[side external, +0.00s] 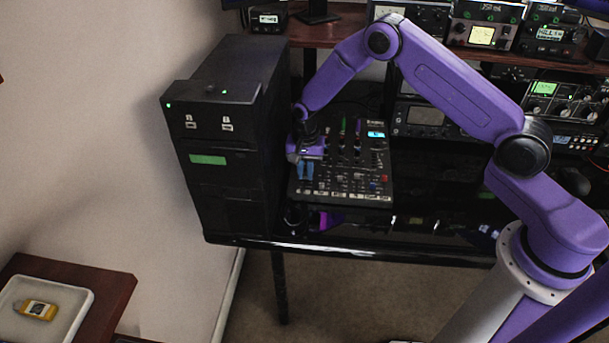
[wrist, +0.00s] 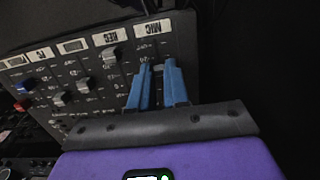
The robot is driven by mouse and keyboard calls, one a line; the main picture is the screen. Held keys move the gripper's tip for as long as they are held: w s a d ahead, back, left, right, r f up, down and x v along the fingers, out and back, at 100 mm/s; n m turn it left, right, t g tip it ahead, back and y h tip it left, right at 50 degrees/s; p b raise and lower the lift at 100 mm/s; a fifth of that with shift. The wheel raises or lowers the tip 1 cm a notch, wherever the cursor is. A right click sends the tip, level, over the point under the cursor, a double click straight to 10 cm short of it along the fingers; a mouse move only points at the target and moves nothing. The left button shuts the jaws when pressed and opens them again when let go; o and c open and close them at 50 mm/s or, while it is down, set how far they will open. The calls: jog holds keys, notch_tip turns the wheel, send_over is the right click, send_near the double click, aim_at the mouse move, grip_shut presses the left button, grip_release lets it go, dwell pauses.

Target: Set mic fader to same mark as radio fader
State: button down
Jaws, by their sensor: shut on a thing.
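The mixer (side external: 350,172) lies on the dark desk, and its faders fill the left of the wrist view. The MIC label (wrist: 152,27) heads the rightmost column there. My gripper (wrist: 158,68) has its blue fingers over that column, shut on the mic fader, whose cap is mostly hidden between the fingertips. In the side view, my gripper (side external: 305,173) is at the mixer's left edge. Several other fader caps show left of it, including a pale cap (wrist: 110,56) high in the neighbouring column. I cannot read which column is radio, nor the mic fader's exact mark.
A black computer tower (side external: 225,150) stands close to the left of the mixer and my gripper. Radio units (side external: 482,35) fill the shelf behind. A side table at lower left holds a white tray (side external: 75,300) with a yellow item (side external: 36,309).

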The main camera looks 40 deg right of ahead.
aim_at(305, 175)
jog(key=c, duration=1.1)
grip_release()
notch_tip(305, 175, up, 17)
jog(key=shift+r, duration=0.2)
